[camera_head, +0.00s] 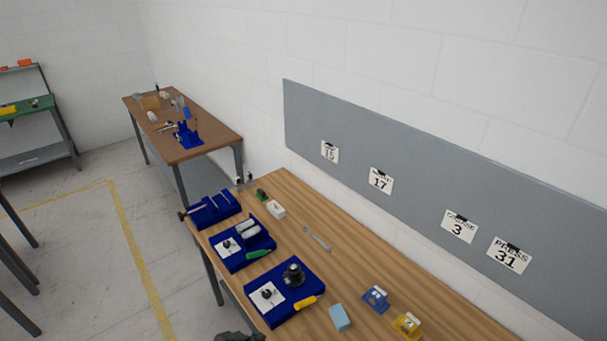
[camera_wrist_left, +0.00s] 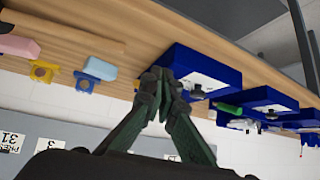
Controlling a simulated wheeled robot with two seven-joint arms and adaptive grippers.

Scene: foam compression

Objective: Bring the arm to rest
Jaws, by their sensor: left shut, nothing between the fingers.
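My left gripper (camera_head: 238,337) shows only as a dark tip at the bottom edge of the head view. In the left wrist view its two green-grey fingers (camera_wrist_left: 160,80) meet at the tips, shut and empty, with the front blue tray (camera_wrist_left: 205,70) behind them. I cannot tell how far apart they are. That tray (camera_head: 310,283) holds a dark round device (camera_head: 293,274), a white card with a small dark knob, and a yellow-handled tool (camera_head: 305,303). A light blue foam block (camera_head: 340,317) lies right of it on the wooden table (camera_head: 350,275). My right gripper is not in view.
Two more blue trays (camera_head: 228,263) stand farther back along the left edge. A blue stand (camera_head: 376,298) and a yellow stand (camera_head: 407,326) are at the right. A pink block (camera_wrist_left: 18,45) shows in the wrist view. A grey wall panel (camera_head: 420,178) carries numbered cards.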

